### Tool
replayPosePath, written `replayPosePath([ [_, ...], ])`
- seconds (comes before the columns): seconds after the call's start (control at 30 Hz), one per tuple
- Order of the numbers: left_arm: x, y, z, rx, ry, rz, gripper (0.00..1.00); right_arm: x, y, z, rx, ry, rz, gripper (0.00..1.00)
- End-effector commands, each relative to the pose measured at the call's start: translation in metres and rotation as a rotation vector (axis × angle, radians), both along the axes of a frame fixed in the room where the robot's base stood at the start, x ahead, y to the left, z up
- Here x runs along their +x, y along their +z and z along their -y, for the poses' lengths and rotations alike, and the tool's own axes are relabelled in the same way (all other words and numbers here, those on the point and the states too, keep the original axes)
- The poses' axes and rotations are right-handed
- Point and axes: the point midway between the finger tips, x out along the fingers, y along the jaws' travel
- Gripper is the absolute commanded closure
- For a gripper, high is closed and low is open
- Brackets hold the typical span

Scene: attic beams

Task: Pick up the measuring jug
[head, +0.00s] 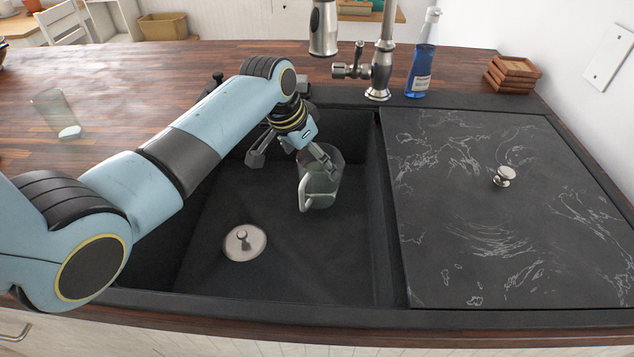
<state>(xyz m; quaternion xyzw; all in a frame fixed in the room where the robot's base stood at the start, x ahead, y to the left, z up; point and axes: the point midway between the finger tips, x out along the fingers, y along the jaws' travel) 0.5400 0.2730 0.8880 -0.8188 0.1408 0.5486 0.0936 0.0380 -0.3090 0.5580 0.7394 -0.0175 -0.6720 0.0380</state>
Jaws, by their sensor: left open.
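The measuring jug (325,187), clear with a pale handle on its left side, stands upright in the dark sink basin. My left gripper (291,164) reaches down into the basin from the left and is open. One finger overlaps the jug's upper part near the rim; the other is apart from the jug, to its left. I cannot tell whether the near finger is inside the jug or touching it. The gripper hides part of the jug's rim. My right gripper is not in view.
The basin (210,265) has walls around the jug and a round metal drain plug (244,242) on its floor. A tap (381,60) rises behind. A marbled black cover (480,220) lies right. A blue bottle (421,70), wooden coasters (513,75) and a glass (55,112) stand around.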

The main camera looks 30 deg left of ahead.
Motion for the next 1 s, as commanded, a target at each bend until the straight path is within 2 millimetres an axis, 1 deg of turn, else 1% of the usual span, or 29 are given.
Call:
replayPosePath([
  [0.03,0.0032,-0.0071,0.0008,0.0,0.001,0.0,0.0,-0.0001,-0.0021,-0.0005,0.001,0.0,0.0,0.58],
  [0.1,0.0054,-0.0135,0.0016,0.0,0.001,0.0,0.0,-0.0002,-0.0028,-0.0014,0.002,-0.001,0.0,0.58],
  [0.2,0.007,-0.0166,0.0021,0.001,0.0,0.001,0.0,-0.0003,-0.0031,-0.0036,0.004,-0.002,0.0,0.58],
  [0.37,0.007,-0.0163,0.002,0.001,0.001,0.003,0.0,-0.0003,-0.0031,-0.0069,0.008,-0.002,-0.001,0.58],
  [0.47,0.0069,-0.0162,0.0019,0.0,0.0,0.002,0.1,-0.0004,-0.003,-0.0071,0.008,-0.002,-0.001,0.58],
  [0.9,0.0065,-0.0163,0.0016,0.001,0.001,0.002,0.68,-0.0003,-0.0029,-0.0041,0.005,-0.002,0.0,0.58],
  [1.0,0.0075,-0.0153,0.0016,0.002,0.0,0.005,0.69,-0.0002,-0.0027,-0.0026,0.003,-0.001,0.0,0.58],
])
